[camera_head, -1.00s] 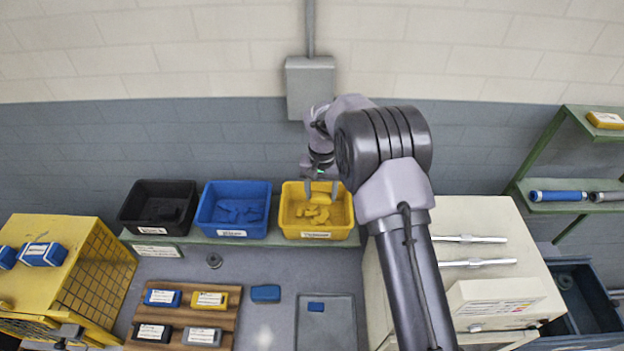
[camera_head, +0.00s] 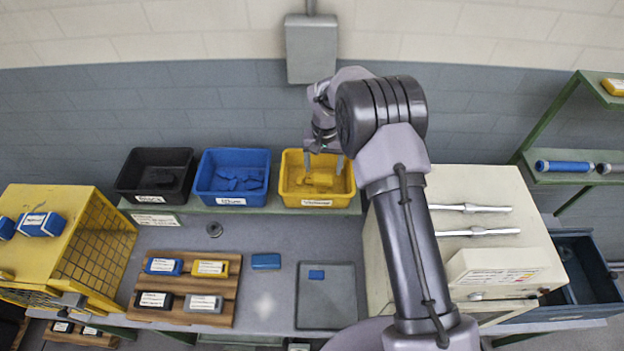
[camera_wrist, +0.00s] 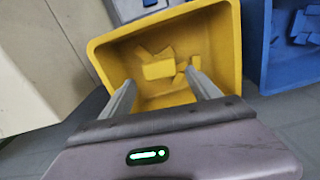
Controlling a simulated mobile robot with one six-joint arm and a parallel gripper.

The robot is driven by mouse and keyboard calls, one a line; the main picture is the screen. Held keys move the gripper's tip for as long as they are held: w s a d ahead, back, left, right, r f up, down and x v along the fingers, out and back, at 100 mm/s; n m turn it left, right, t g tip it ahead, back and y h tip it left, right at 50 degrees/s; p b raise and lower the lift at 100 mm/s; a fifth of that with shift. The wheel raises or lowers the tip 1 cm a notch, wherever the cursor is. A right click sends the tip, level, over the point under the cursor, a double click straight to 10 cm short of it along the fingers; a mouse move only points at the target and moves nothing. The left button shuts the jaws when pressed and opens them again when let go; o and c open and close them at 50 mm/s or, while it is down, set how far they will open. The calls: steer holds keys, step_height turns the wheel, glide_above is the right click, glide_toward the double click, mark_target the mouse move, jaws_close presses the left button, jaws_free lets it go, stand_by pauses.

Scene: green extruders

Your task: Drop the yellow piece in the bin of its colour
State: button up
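The yellow bin (camera_head: 317,201) stands on the green shelf at the back, right of the blue bin. Several yellow pieces lie loose in it; a larger yellow piece (camera_wrist: 158,69) shows near the middle in the wrist view and also in the head view (camera_head: 322,178). I cannot tell which is the task's piece. My gripper (camera_head: 324,162) points down over the yellow bin. In the wrist view, its two fingers (camera_wrist: 158,88) are spread apart with nothing held between them. The bin's near side is partly hidden by the gripper body.
A blue bin (camera_head: 231,200) and a black bin (camera_head: 155,197) stand to the left. A wooden board (camera_head: 186,289) holds several labelled blocks. A grey tray (camera_head: 327,311) holds a small blue piece. A cream cabinet (camera_head: 440,194) stands right of the bins.

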steer(key=shift+o, duration=0.2)
steer(key=shift+w+f, duration=0.1)
steer(key=shift+w, duration=0.1)
step_height(320, 180, up, 18)
steer(key=b, duration=0.1)
steer(key=shift+f+b, duration=0.25)
steer(key=shift+b, duration=0.15)
steer(key=s+d+f+m+t+y+b, duration=0.1)
steer(key=s+d+f+b, duration=0.25)
steer(key=s+b, duration=0.65)
steer(key=s+d+f+t+b, duration=0.2)
steer(key=s+f+b, duration=0.35)
steer(key=b, duration=0.75)
steer(key=s+d+f+m+t+y+b, duration=0.1)
steer(key=s+d+f+m+t+b, duration=0.1)
steer(key=s+f+b, duration=1.3)
steer(key=s+f, duration=0.3)
steer(key=shift+s+d+f+t+b, duration=0.35)
steer(key=shift+t+b, duration=0.05)
